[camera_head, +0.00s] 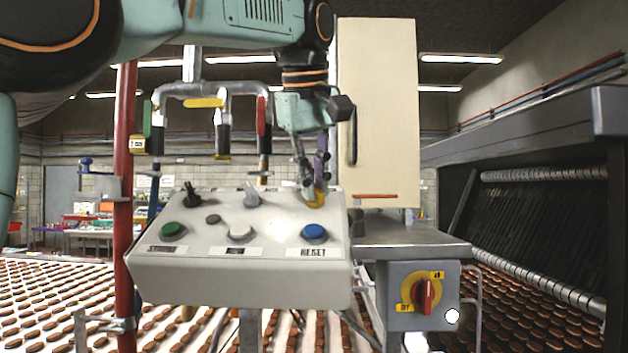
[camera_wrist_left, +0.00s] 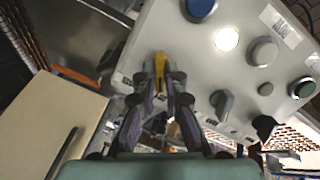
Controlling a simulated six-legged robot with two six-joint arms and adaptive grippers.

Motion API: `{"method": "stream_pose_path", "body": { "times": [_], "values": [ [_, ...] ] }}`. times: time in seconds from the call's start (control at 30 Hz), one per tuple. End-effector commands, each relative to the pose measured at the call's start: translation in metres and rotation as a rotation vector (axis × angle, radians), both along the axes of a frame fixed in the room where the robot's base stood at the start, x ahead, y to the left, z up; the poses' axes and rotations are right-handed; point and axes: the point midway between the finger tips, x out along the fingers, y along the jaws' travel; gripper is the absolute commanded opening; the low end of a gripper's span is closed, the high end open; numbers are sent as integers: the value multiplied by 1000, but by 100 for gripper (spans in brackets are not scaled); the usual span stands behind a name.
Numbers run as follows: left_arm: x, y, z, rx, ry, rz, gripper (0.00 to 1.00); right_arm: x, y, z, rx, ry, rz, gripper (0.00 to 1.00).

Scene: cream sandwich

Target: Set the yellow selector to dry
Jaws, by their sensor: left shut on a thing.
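The yellow selector (camera_head: 319,197) is at the back right of the sloped grey control panel (camera_head: 215,268). It also shows in the left wrist view (camera_wrist_left: 160,64), between my fingertips. My left gripper (camera_head: 313,190) comes down from above and is shut on the yellow selector; it shows in the left wrist view (camera_wrist_left: 160,85) too. The fingers hide part of the selector and the labels around it, so I cannot tell which label it points to. My right gripper is in neither view.
The panel also carries a black selector (camera_head: 191,196), a grey selector (camera_head: 252,195), a green button (camera_head: 173,231), a white button (camera_head: 240,233) and a blue button (camera_head: 314,233). A red rotary switch (camera_head: 426,296) is at lower right. A cream cabinet door (camera_head: 385,110) stands behind.

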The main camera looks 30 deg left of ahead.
Motion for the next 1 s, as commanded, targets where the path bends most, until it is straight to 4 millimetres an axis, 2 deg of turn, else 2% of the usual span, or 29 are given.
{"method": "stream_pose_path", "body": {
  "times": [0.03, 0.07, 0.1, 0.33, 0.67, 0.77, 1.0],
  "values": [
    [0, 0, 0, -1, 0, 2, 0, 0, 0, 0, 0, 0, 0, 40],
    [0, 0, 0, -1, 0, 2, 11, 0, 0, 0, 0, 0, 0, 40],
    [0, 0, 0, -1, -1, 2, 14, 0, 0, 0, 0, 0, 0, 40],
    [0, 0, 0, 0, 0, 0, 33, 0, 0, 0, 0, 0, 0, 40],
    [-1, 0, 3, 0, -1, 0, 33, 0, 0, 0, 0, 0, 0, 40],
    [-4, -2, 12, 2, -3, 0, 33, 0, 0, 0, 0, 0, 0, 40],
    [-19, -8, 48, 2, -5, 0, 33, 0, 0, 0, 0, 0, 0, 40]
  ]
}}
